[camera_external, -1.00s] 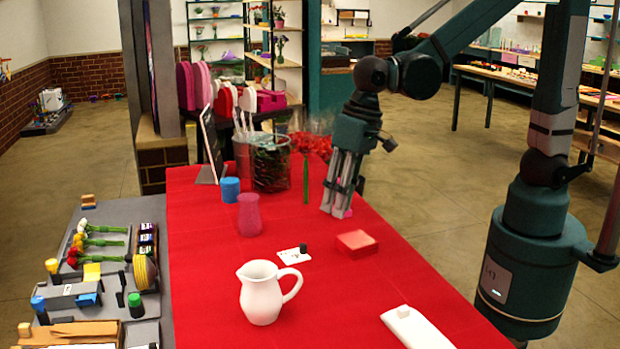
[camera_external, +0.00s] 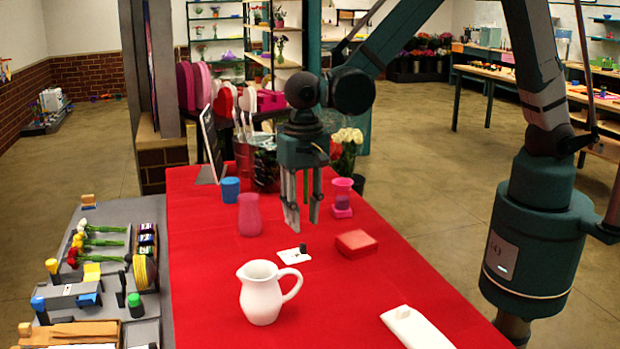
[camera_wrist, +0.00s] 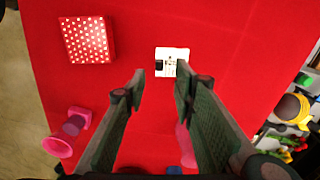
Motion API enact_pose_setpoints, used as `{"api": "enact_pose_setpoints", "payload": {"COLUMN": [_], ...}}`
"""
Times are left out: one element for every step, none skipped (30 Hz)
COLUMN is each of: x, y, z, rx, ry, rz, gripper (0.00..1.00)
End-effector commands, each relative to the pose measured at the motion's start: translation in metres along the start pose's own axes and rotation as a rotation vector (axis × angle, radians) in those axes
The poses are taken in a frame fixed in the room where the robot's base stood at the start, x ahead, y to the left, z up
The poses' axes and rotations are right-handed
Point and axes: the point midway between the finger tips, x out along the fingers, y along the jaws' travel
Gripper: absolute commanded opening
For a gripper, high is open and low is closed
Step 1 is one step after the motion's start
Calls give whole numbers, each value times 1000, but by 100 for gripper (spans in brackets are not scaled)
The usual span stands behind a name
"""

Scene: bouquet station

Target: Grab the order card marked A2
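A small white card (camera_external: 289,256) lies on the red table, and it also shows in the wrist view (camera_wrist: 176,60). Its marking is too small to read. A small black object (camera_external: 303,248) sits at the card's edge, and it appears at the card's left side in the wrist view (camera_wrist: 159,65). My gripper (camera_external: 303,218) is open and empty above the table, with its fingers pointing down. In the wrist view its fingertips (camera_wrist: 160,76) are spread apart, with the card just beyond them.
A red box (camera_external: 356,243) sits right of the card. A white pitcher (camera_external: 262,293) stands in front of it. A pink vase (camera_external: 249,214), a blue cup (camera_external: 230,189) and a pink hourglass-shaped item (camera_external: 342,197) stand farther back. A white holder (camera_external: 416,328) lies at the front right.

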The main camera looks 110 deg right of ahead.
Motion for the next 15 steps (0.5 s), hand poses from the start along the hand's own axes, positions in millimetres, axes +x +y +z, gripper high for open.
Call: {"api": "enact_pose_setpoints", "payload": {"x": [0,1,2,2,3,3,3,3,3,3,3,3,3,3,4], "y": [-1,-2,-2,-2,-2,-2,-2,-2,-2,-2,-2,-2,-2,-2,-2], "z": [-1,-1,-2,-2,-2,-2,-2,-2,-2,-2,-2,-2,-2,-2,-2], "rx": [8,12,17,19,20,21,21,21,21,21,20,20,20,20,20], "ry": [-1,-1,-2,-2,-2,-3,-3,-3,-3,-3,-2,-2,-3,-3,-2], "rz": [3,5,7,8,8,9,9,9,9,9,9,9,9,9,9], "gripper": [27,27,27,27,27,27,27,27,27,27,27,27,27,27,27]}}
